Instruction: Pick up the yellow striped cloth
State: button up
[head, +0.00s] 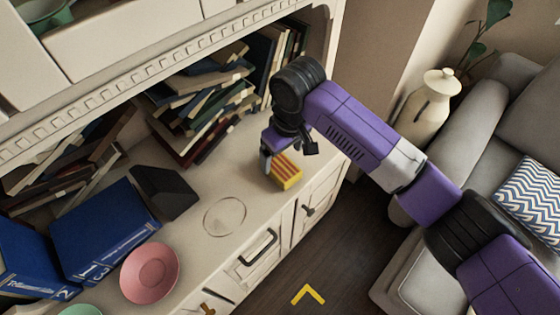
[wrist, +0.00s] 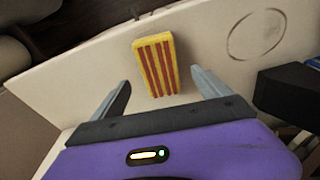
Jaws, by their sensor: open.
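The yellow striped cloth (head: 286,170) is a small yellow block-like piece with red stripes. It lies on the cream shelf top near its right end. In the wrist view the cloth (wrist: 155,66) lies ahead of the fingers, between their lines, with its near end close to the fingertips. My gripper (head: 267,158) is just beside and above it in the head view, pointing down. In the wrist view my gripper (wrist: 159,82) is open, with one finger to each side and nothing held. Part of the near finger's surroundings is hidden by my arm in the head view.
A pink bowl (head: 150,272), a black wedge-shaped object (head: 164,190) and blue books (head: 103,230) stand left on the shelf top (head: 195,236). Stacked books (head: 205,100) lean behind. A thin ring mark lies between. The shelf's front edge drops to the floor.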

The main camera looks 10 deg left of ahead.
aim_at(280, 163)
jog(key=f, duration=0.4)
jog(key=w+f, duration=0.1)
jog(key=shift+a+f+p, duration=0.35)
jog(key=shift+a+f, duration=0.05)
jog(key=shift+c, duration=0.2)
jog(key=c, duration=1.4)
notch_tip(280, 163, up, 20)
jog(key=b, duration=0.1)
